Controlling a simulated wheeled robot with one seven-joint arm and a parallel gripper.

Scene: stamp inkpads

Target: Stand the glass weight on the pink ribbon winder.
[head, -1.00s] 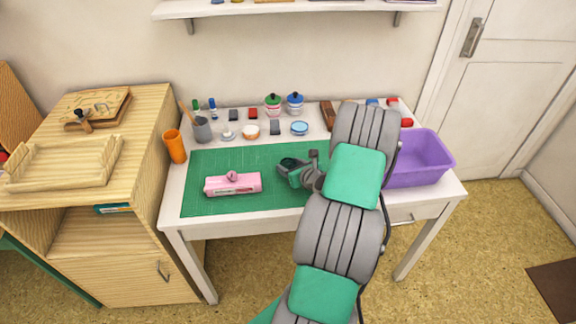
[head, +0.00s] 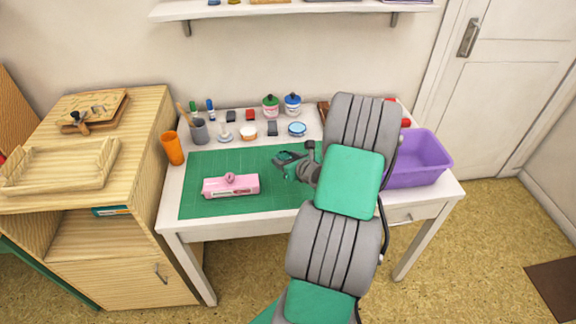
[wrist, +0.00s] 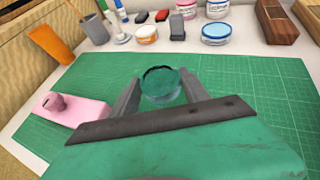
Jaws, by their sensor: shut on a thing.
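The glass weight (wrist: 160,84) is a clear, round, dark-rimmed piece. It sits between the two fingers of my gripper (wrist: 158,92) in the wrist view, and the gripper is shut on it. In the head view my gripper (head: 284,166) is over the green mat, with the weight hard to make out there. The pink ribbon winder (head: 230,186) lies on the mat to the left of the gripper, with a small round knob on top. It also shows at the left of the wrist view (wrist: 75,113), apart from my gripper.
The green cutting mat (head: 205,165) lies on a white desk. A purple bin (head: 425,165) stands at the right. The mat around the winder is clear.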

